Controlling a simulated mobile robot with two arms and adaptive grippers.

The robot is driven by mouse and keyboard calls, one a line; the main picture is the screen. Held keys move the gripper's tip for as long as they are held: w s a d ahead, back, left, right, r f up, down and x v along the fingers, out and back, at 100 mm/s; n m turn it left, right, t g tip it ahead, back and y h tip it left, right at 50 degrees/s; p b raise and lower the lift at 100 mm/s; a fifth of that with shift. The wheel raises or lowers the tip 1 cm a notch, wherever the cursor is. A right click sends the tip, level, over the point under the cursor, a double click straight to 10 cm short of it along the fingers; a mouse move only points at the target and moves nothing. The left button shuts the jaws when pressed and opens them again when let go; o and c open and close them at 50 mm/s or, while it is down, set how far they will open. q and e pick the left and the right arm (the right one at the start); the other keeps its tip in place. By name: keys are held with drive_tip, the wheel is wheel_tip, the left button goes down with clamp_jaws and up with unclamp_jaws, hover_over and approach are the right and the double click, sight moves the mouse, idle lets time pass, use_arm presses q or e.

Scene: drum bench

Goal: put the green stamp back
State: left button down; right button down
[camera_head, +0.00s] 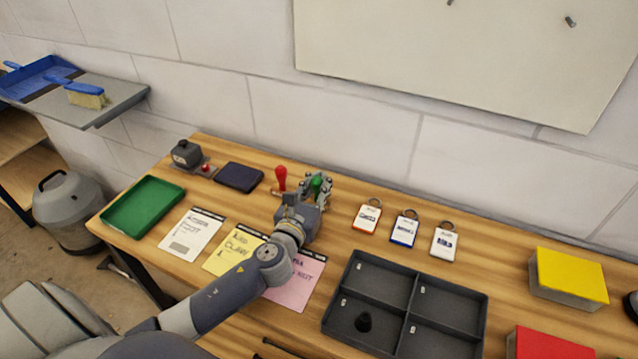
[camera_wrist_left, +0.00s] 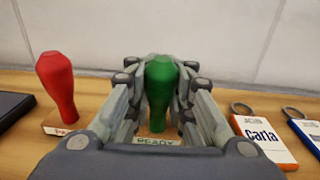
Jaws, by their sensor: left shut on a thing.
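The green stamp (camera_wrist_left: 160,88) stands upright between the fingers of my left gripper (camera_wrist_left: 158,110) in the left wrist view. Its base label reads READY. The left gripper (camera_head: 316,190) is shut on it at the back of the bench, and the green handle (camera_head: 317,183) shows between the fingers in the head view. The red stamp (camera_head: 281,178) stands just to the left, and it also shows in the left wrist view (camera_wrist_left: 57,85). Whether the green stamp's base touches the bench is hard to tell. My right gripper is not in view.
A dark ink pad (camera_head: 239,177) lies left of the red stamp. Three key tags, the nearest one orange-edged (camera_head: 367,216), lie to the right. Paper cards, including a yellow one (camera_head: 226,257), lie under my left arm. A dark divided tray (camera_head: 455,305) stands at front right.

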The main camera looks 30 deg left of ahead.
use_arm(q)
drive_tip(key=c, duration=1.4)
unclamp_jaws()
drive_tip(key=shift+f, duration=0.1)
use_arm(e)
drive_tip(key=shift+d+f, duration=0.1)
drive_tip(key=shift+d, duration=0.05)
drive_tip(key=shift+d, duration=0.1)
use_arm(q)
drive_tip(key=shift+r, duration=0.2)
drive_tip(key=shift+s+f, duration=0.15)
drive_tip(key=shift+s, duration=0.15)
drive_tip(key=s, duration=0.3)
drive_tip(key=s+b, duration=0.1)
drive_tip(key=s, duration=0.2)
drive_tip(key=s+d+b, duration=0.1)
drive_tip(key=s, duration=0.3)
drive_tip(key=shift+d, duration=0.1)
drive_tip(key=shift+s+r, duration=0.2)
drive_tip(key=shift+s, duration=0.45)
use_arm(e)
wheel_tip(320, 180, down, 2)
